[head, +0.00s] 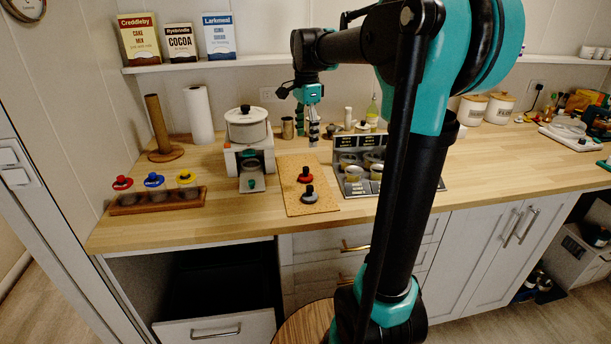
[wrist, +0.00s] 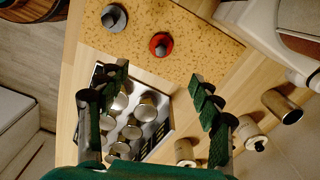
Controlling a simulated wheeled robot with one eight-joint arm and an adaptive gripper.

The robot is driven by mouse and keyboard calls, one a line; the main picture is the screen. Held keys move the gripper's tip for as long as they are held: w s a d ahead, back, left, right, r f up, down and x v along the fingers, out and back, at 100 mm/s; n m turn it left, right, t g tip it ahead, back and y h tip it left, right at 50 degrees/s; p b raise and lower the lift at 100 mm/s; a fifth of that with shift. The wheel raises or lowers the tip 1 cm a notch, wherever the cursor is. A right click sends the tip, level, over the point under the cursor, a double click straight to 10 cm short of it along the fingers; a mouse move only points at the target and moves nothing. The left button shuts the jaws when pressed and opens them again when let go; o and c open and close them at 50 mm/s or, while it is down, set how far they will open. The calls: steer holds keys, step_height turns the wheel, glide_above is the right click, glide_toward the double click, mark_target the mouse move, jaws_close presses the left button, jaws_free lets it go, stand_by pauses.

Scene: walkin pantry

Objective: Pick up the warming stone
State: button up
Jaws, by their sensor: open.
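My gripper (head: 308,128) is open and empty, pointing down above the back of the wooden counter. In the wrist view my gripper (wrist: 161,82) has its dark green fingers spread wide. No thing is labelled as the warming stone. A grey disc with a black knob (head: 309,196) lies on a cork mat (head: 294,172) and may be it. A red disc with a black knob (head: 305,176) lies behind it on the same mat. In the wrist view the grey disc (wrist: 114,17) and red disc (wrist: 160,45) lie beyond the fingertips, apart from them.
A white stand with a pot (head: 247,129) is left of the mat. A rack of metal cups (head: 352,186) is right of it, partly behind my arm. A wooden tray with several coloured lids (head: 154,201) is at left. Canisters and bottles stand behind. The front counter strip is clear.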

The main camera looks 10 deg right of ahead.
mark_target(306, 167)
step_height(306, 167, down, 13)
steer(key=shift+f, duration=0.15)
stand_by(0.4)
steer(key=c, duration=1.3)
